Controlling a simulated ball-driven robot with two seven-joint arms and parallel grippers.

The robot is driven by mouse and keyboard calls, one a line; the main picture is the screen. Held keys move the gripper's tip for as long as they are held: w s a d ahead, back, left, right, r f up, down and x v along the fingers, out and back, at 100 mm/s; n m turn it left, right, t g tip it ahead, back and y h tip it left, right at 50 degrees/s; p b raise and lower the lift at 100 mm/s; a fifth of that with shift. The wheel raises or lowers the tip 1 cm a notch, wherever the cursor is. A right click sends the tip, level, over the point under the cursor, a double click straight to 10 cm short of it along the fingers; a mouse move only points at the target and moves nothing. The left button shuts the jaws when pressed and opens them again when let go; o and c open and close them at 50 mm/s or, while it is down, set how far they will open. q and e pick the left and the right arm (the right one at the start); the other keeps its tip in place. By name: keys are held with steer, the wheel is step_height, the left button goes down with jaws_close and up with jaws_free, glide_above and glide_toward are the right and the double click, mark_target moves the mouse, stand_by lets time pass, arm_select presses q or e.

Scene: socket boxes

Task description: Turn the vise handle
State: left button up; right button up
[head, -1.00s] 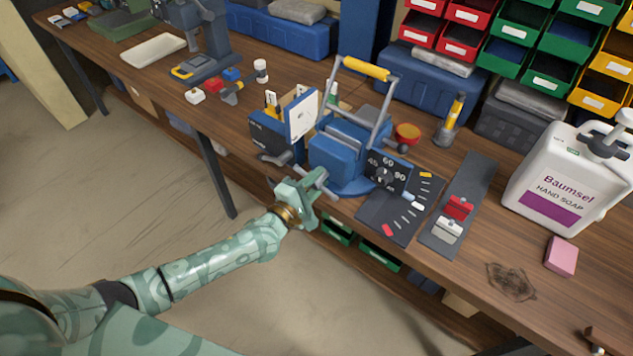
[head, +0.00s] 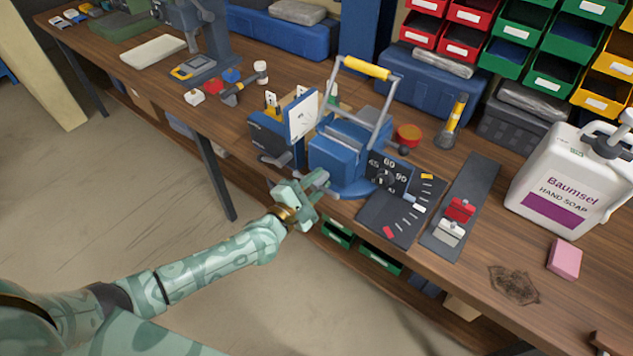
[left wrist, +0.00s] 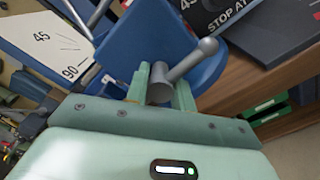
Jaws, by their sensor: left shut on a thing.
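The blue vise (head: 335,158) stands at the front edge of the bench, with a yellow-gripped bail (head: 366,68) rising over it. A dial plate (head: 389,176) marked 45, 60 and 90 is beside it. My left gripper (head: 320,181) is at the vise's front. In the left wrist view my left gripper (left wrist: 163,88) has its two green fingers shut around the grey hub of the vise handle (left wrist: 187,64). The handle's bar slants up right to a ball end. Its other end is hidden. My right gripper is not in view.
A dark mat with coloured marks (head: 397,218) and a grey strip with red and white clips (head: 466,205) lie right of the vise. A soap jug (head: 560,180) and pink block (head: 564,258) are farther right. A black box with white cards (head: 275,137) stands close left of the vise.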

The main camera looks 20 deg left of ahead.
arm_select(q)
steer(key=o, duration=0.7)
steer(key=shift+w+r, duration=0.15)
steer(key=shift+r, duration=0.05)
steer(key=shift+o, duration=1.4)
steer(key=shift+f, duration=0.15)
steer(key=p+v, duration=0.1)
steer(key=v, duration=1.5)
